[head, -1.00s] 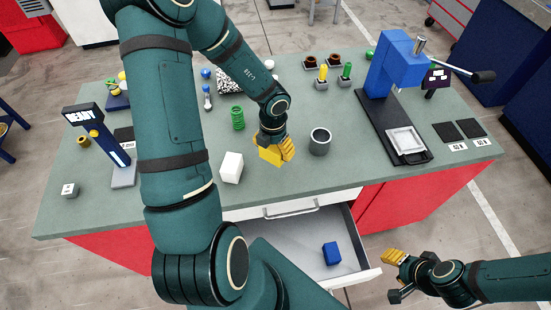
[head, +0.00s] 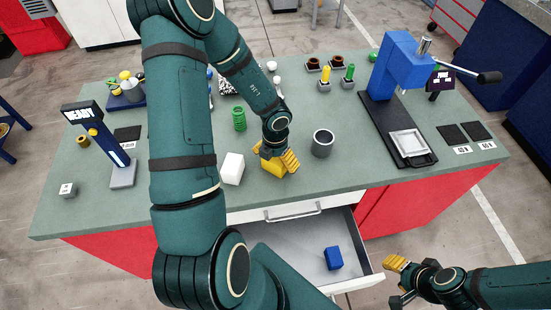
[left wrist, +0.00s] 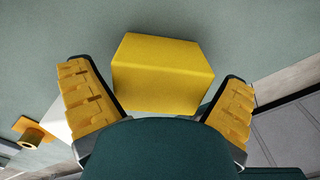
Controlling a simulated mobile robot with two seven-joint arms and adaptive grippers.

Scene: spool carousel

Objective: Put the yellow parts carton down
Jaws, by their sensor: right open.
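The yellow parts carton (head: 272,166) sits on the grey-green bench top near its front edge. In the left wrist view the carton (left wrist: 162,75) lies between the two spread fingers, with a gap on each side. My left gripper (head: 275,157) is open over the carton. Its yellow finger pads also show in the left wrist view (left wrist: 158,72). The carton's underside is hidden.
A white box (head: 232,168) stands left of the carton and a grey cup (head: 323,143) stands right of it. A green spring (head: 239,118) is behind. The open drawer (head: 290,243) holds a blue block (head: 333,258). A blue press (head: 392,68) stands at the right.

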